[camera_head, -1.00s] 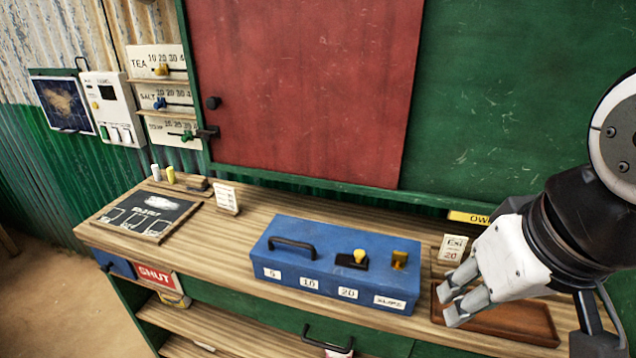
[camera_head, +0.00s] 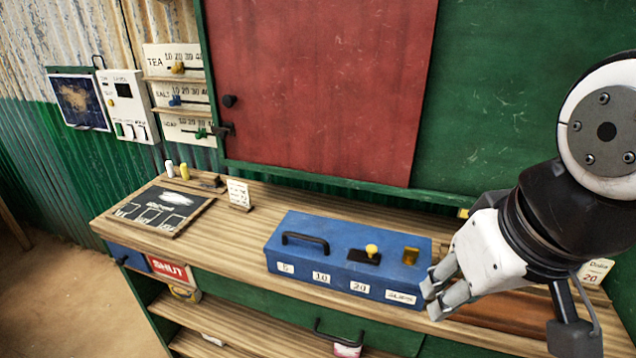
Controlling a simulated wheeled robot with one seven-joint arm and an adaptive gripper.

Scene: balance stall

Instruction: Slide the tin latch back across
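The blue tin (camera_head: 340,262) stands on the wooden counter with a black handle on its lid. Its latch, a yellow knob (camera_head: 372,250) on a black plate (camera_head: 360,257), sits right of the handle. A brass piece (camera_head: 410,256) is on the lid to the right of the knob, with a gap between them. My gripper (camera_head: 434,298) is at the tin's right end, its pale fingers pointing left and down. The fingertips look close to the tin's front right corner; I cannot tell whether they touch it. They hold nothing visible, and their spacing is unclear.
A brown tray (camera_head: 510,318) lies right of the tin, partly hidden by my gripper. A red panel (camera_head: 320,90) rises behind.

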